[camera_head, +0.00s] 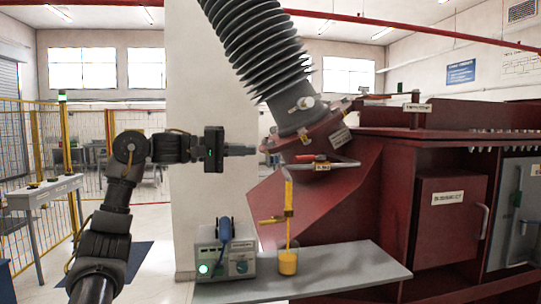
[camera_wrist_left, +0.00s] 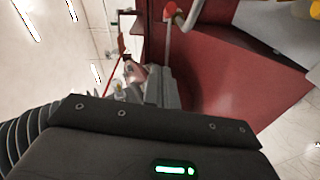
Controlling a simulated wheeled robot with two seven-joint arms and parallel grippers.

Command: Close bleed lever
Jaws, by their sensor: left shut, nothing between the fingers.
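The bleed lever (camera_head: 308,157) is a small red handle at the foot of the bushing, by a thin pipe and a yellow tag (camera_head: 322,166). My left gripper (camera_head: 256,150) points right at about the lever's height, a short way left of it. Its fingers are together and hold nothing. A gap shows between fingertips and lever in the head view. In the left wrist view the grey fingers (camera_wrist_left: 160,88) lie in front of the dark red tank (camera_wrist_left: 240,65), with a thin pipe (camera_wrist_left: 167,45) just beyond them. My right gripper is not in view.
The ribbed grey bushing (camera_head: 262,45) leans above the gripper. A white pillar (camera_head: 190,90) is behind my arm.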

